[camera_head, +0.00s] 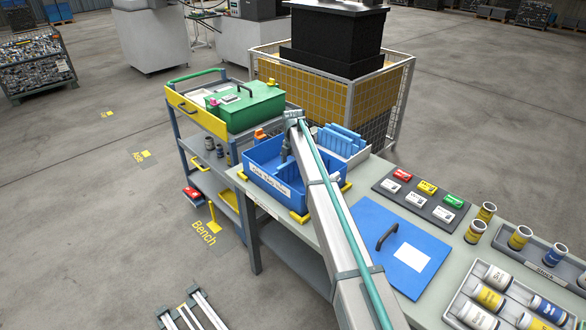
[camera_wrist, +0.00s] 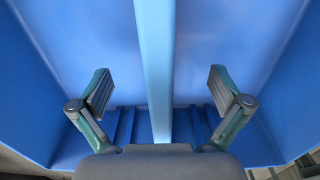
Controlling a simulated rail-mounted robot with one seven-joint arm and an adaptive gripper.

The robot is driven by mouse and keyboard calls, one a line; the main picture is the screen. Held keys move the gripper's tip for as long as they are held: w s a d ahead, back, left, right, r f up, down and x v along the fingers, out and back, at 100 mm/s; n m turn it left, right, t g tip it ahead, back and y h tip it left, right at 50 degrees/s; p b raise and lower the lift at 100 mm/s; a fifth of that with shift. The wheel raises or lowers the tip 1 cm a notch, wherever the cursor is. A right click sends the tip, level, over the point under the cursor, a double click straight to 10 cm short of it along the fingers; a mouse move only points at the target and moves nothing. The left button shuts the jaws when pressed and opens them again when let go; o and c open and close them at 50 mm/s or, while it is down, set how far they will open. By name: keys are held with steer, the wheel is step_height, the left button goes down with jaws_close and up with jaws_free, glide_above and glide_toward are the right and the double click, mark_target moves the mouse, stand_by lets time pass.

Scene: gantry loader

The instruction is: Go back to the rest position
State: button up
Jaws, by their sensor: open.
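My arm reaches over the bench to a blue box (camera_head: 262,176) with a white label on its front. My gripper (camera_wrist: 160,88) is open in the wrist view, its two fingers spread either side of a light blue divider. In that view the blue walls and floor of the box (camera_wrist: 285,110) surround the fingers, and nothing is seen between them but the divider. In the head view the gripper is mostly hidden by my arm and the box.
The bench (camera_head: 345,185) also holds a blue panel with a black handle (camera_head: 380,250), a dark tray of coloured blocks (camera_head: 420,200) and several jars. A cart with a green case (camera_head: 250,105) stands left, a mesh cage (camera_head: 400,90) behind. The floor at left is mostly clear.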

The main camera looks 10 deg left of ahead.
mark_target(293, 159)
steer(key=shift+r+p, duration=1.3)
steer(key=shift+r, duration=2.1)
